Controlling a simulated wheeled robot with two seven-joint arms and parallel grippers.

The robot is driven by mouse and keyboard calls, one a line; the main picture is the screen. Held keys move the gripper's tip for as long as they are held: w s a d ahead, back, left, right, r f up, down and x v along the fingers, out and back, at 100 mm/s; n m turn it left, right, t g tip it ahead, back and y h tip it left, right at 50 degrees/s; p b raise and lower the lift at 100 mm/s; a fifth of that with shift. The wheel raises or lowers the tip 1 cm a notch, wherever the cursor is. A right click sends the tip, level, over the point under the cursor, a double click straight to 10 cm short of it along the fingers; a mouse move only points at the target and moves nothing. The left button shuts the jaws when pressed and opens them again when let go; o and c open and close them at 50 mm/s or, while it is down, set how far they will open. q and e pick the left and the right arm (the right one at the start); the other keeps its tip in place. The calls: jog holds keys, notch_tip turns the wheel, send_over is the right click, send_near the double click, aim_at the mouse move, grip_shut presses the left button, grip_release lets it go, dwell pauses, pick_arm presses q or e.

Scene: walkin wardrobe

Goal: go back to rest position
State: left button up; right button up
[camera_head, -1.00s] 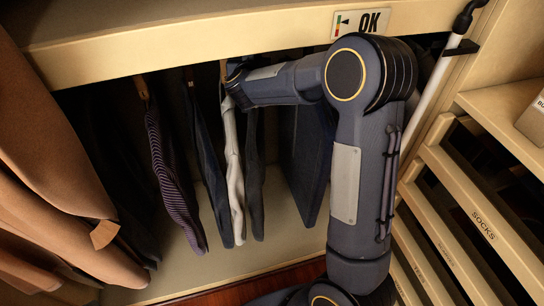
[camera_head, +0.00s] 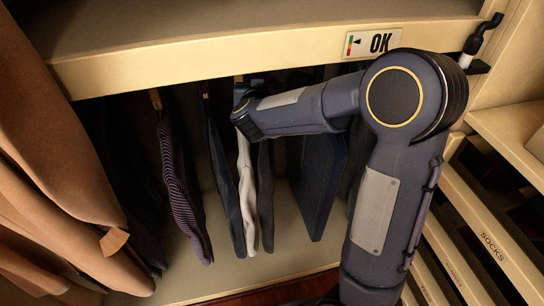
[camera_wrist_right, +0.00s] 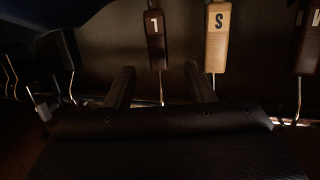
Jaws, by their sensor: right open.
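My right arm comes in from the lower right in the head view, bends at the elbow and reaches left under the shelf, in front of the hanging clothes. Its gripper is hidden in the head view by the shelf edge and the wrist. In the right wrist view the right gripper (camera_wrist_right: 162,80) shows two fingers spread apart with nothing held between them. Beyond the fingers hang a dark hanger tag marked L (camera_wrist_right: 155,40) and a pale wooden one marked S (camera_wrist_right: 216,38). My left gripper is not in view.
Brown coats (camera_head: 50,160) hang at the left. A drawer labelled SOCKS (camera_head: 493,246) is at the right.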

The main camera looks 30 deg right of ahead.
jog(key=s+a+r+n+y, duration=0.1)
jog(key=s+a+n+y, duration=0.1)
jog(key=s+a+y, duration=0.35)
jog(key=s+a+r+n+y, duration=0.1)
jog(key=s+a+n+y, duration=0.1)
jog(key=s+y, duration=0.6)
jog(key=s+a+f+g+h, duration=0.1)
jog(key=s+f+g, duration=0.35)
jog(key=s, duration=0.65)
jog(key=s+a+f+g+h, duration=0.1)
jog(key=s+f+g, duration=0.3)
jog(key=s, duration=0.8)
notch_tip(320, 180, up, 12)
jog(key=p, duration=1.3)
jog(key=shift+w+n, duration=0.2)
jog(key=shift+n, duration=0.1)
jog(key=shift+d+t+y, duration=0.1)
jog(key=shift+t+y, duration=0.15)
